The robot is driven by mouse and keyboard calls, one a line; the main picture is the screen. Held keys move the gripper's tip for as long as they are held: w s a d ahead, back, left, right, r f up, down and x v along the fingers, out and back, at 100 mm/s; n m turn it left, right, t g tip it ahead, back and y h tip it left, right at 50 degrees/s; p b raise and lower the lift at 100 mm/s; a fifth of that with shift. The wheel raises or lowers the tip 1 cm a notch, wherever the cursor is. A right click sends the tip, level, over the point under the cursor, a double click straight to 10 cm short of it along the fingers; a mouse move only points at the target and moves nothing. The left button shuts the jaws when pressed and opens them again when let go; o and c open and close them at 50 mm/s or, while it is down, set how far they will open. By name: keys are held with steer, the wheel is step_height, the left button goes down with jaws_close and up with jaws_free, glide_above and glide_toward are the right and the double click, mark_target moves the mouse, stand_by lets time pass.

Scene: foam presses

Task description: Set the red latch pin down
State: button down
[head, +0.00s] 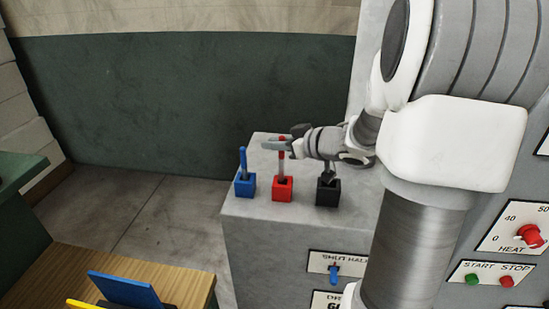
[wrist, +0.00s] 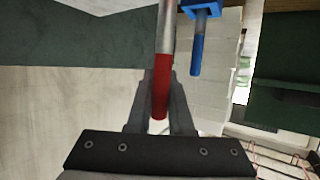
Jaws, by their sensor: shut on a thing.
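The red latch pin (head: 282,161) stands upright, with a red grip on a grey metal shaft. My gripper (head: 277,145) comes from the right and is shut on the pin's red upper part. In the wrist view the red grip (wrist: 161,90) lies between the two fingers (wrist: 160,104), and the shaft runs out of the top of the picture. In the head view the shaft's lower end meets the red block (head: 282,190). I cannot tell how deep it sits in the block.
The grey ledge (head: 250,207) also bears a blue block (head: 245,187) with a blue pin (head: 242,159) at left, and a black block (head: 328,193) with a pin at right, under my gripper. A control panel (head: 515,229) is at right. A wooden bench (head: 185,270) is lower left.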

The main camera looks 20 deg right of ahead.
steer(key=shift+f+b, duration=0.35)
steer(key=shift+f, duration=1.45)
steer(key=shift+f, duration=0.1)
steer(key=shift+f, duration=0.1)
steer(key=c, duration=0.8)
jaws_free()
steer(key=shift+s+d+r, duration=0.15)
steer(key=shift+s+r, duration=0.1)
steer(key=shift+r, duration=0.1)
steer(key=p+v, duration=0.1)
steer(key=v, duration=1)
steer(key=shift+s, duration=0.15)
